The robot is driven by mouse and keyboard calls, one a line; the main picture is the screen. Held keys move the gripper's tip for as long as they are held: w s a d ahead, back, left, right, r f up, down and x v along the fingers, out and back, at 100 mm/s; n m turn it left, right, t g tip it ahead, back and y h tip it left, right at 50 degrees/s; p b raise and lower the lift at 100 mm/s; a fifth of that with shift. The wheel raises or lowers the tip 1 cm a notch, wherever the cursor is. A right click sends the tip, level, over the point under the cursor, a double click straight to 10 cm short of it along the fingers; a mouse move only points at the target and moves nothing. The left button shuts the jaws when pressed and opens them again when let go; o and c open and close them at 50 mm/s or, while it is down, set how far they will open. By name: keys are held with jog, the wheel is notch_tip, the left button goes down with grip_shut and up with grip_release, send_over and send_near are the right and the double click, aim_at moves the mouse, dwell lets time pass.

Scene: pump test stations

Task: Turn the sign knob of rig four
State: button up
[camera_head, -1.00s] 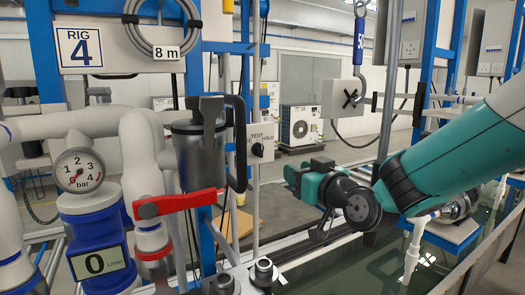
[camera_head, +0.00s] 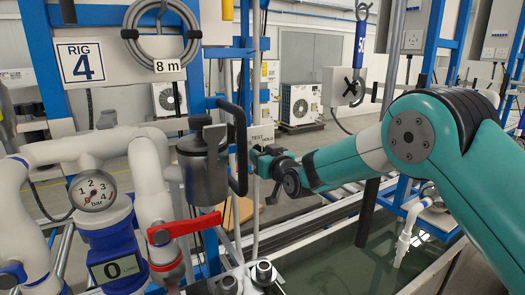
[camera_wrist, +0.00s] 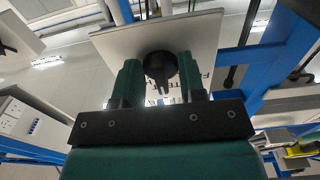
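The rig four sign plate, lettered TEST and HOLD (camera_head: 262,134), hangs on the rig frame right of the grey pump vessel. In the wrist view the sign plate (camera_wrist: 205,35) fills the top middle, and its round black knob (camera_wrist: 160,66) with a raised grip bar faces me. My gripper (camera_head: 259,156) is at the sign; in the head view it hides the knob. In the wrist view my gripper (camera_wrist: 158,75) is open, with one green finger on each side of the knob. I cannot tell whether the fingers touch it.
The grey vessel with a black handle (camera_head: 205,165) stands close left of my gripper. A red lever (camera_head: 183,227), a pressure gauge (camera_head: 93,191) and the RIG 4 plate (camera_head: 83,62) are further left. A water tank (camera_head: 340,255) lies below my arm.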

grip_shut()
